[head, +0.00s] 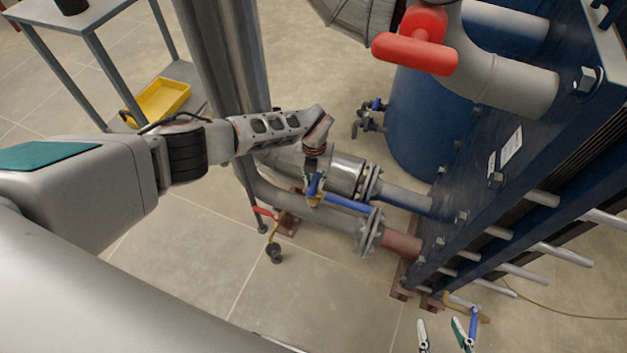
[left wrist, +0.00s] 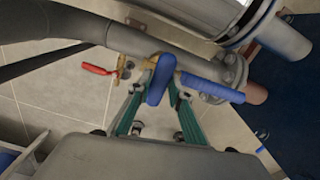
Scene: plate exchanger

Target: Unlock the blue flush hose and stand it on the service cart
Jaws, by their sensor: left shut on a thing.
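My left gripper (head: 314,184) is shut on a blue part of the flush hose fitting at the grey pipe. In the left wrist view the teal fingers (left wrist: 158,108) stand on either side of a rounded blue piece (left wrist: 159,80). A blue bar (head: 347,203) runs right from there along the pipe; it also shows in the wrist view (left wrist: 213,86). I cannot tell which part locks. The service cart (head: 87,38) stands at the upper left. My right gripper (head: 442,336) is open at the bottom edge, near a blue-handled valve (head: 473,325).
A red-handled brass valve (head: 267,214) hangs left of the blue bar. A large red handle (head: 415,54) projects at the top. The blue exchanger frame (head: 515,150) fills the right. A yellow tray (head: 163,99) lies on the cart's lower shelf. Floor at lower middle is clear.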

